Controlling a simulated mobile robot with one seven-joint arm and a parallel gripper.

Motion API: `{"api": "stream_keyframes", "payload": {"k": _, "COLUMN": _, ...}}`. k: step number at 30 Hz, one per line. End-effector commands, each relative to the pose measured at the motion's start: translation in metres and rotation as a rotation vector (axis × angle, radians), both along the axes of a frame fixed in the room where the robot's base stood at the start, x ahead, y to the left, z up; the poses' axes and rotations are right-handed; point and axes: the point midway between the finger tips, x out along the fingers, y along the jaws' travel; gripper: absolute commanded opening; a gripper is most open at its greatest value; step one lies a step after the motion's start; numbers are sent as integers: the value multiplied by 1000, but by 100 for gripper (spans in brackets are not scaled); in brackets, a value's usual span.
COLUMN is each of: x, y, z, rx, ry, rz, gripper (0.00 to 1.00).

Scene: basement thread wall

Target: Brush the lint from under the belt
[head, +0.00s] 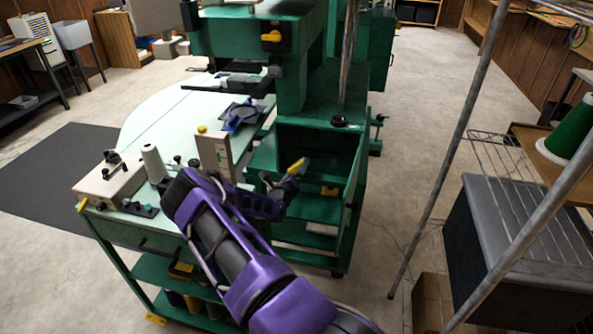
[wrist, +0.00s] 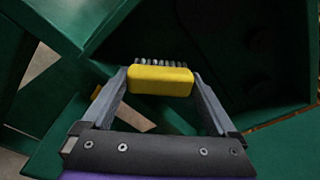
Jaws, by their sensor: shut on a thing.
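My gripper (head: 284,181) is shut on a small brush with a yellow back (head: 298,166) and holds it at the open front of the green machine's compartment (head: 338,150). In the wrist view the yellow brush (wrist: 161,81) sits between the two grey fingers, with its dark bristles pointing away from my gripper. The dark green inside of the compartment (wrist: 245,45) lies ahead and to the right of the brush. I cannot make out the belt or any lint in either view; the compartment's inside is in deep shadow.
A pale worktable (head: 160,135) with a thread cone (head: 154,163) and an upright plate (head: 214,155) stands left of my arm. Metal poles (head: 455,150) and a grey-topped box (head: 530,225) are at the right. Bare floor (head: 400,170) lies between.

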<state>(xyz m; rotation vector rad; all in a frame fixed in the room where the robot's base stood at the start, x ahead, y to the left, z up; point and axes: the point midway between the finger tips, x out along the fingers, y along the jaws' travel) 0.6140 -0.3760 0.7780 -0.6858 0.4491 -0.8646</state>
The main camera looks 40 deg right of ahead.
Motion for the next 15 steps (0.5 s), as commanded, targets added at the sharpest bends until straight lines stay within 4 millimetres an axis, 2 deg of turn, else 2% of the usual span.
{"api": "stream_keyframes", "payload": {"k": 15, "x": 7, "y": -8, "z": 0, "rx": -1, "ry": 0, "rz": 1, "gripper": 49}}
